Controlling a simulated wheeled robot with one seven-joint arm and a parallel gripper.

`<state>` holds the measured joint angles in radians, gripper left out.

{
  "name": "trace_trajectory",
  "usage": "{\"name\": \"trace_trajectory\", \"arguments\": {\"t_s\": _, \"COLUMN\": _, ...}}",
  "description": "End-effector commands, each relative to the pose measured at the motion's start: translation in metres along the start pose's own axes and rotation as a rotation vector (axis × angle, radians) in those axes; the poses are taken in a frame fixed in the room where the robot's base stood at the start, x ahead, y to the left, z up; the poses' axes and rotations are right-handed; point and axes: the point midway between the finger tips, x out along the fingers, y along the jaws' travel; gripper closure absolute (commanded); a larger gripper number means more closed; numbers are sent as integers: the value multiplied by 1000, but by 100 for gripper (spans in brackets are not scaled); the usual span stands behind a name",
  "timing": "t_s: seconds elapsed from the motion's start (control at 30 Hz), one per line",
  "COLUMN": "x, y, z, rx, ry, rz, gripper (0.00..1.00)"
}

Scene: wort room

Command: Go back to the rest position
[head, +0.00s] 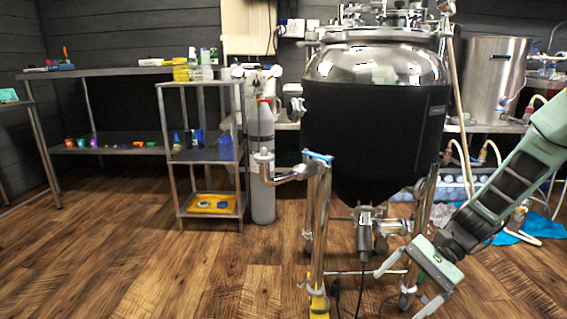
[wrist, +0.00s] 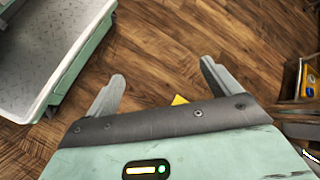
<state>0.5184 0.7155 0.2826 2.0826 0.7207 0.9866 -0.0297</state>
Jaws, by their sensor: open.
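My gripper (head: 396,284) hangs at the lower right of the head view, at the end of my green arm. Its two fingers are spread apart with nothing between them. In the wrist view the open fingers of my gripper (wrist: 160,85) point out over the bare wood floor (wrist: 185,45). In the head view the gripper is low, in front of the large tank with the black jacket (head: 375,135) and to the right of its lower outlet.
A metal stand with a blue-handled pipe (head: 317,220) and yellow foot is left of my gripper. A small shelf (head: 205,155) and a grey gas cylinder (head: 262,170) stand further left. A steel pot (head: 492,75) is at the right back. The left foreground floor is clear.

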Motion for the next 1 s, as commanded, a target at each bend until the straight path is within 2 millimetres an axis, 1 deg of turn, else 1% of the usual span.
{"name": "trace_trajectory", "arguments": {"t_s": 0.03, "x": 4, "y": -14, "z": 42, "rx": -107, "ry": 20, "rz": 106, "gripper": 11}}
{"name": "trace_trajectory", "arguments": {"t_s": 0.07, "x": 9, "y": -18, "z": 60, "rx": -165, "ry": 30, "rz": 162, "gripper": 11}}
{"name": "trace_trajectory", "arguments": {"t_s": 0.1, "x": 14, "y": -21, "z": 84, "rx": -245, "ry": 47, "rz": 235, "gripper": 11}}
{"name": "trace_trajectory", "arguments": {"t_s": 0.17, "x": 21, "y": -24, "z": 120, "rx": -369, "ry": 72, "rz": 338, "gripper": 11}}
{"name": "trace_trajectory", "arguments": {"t_s": 0.2, "x": 25, "y": -24, "z": 142, "rx": -455, "ry": 90, "rz": 404, "gripper": 11}}
{"name": "trace_trajectory", "arguments": {"t_s": 0.27, "x": 29, "y": -22, "z": 175, "rx": -585, "ry": 116, "rz": 497, "gripper": 11}}
{"name": "trace_trajectory", "arguments": {"t_s": 0.3, "x": 31, "y": -20, "z": 194, "rx": -670, "ry": 133, "rz": 552, "gripper": 11}}
{"name": "trace_trajectory", "arguments": {"t_s": 0.4, "x": 33, "y": -13, "z": 232, "rx": -858, "ry": 174, "rz": 660, "gripper": 11}}
{"name": "trace_trajectory", "arguments": {"t_s": 0.5, "x": 33, "y": -7, "z": 261, "rx": -1013, "ry": 207, "rz": 737, "gripper": 11}}
{"name": "trace_trajectory", "arguments": {"t_s": 0.6, "x": 31, "y": 0, "z": 283, "rx": -1146, "ry": 234, "rz": 793, "gripper": 11}}
{"name": "trace_trajectory", "arguments": {"t_s": 0.83, "x": 24, "y": 12, "z": 324, "rx": -1419, "ry": 289, "rz": 883, "gripper": 11}}
{"name": "trace_trajectory", "arguments": {"t_s": 1.0, "x": 5, "y": -1, "z": 343, "rx": -1408, "ry": 288, "rz": 882, "gripper": 11}}
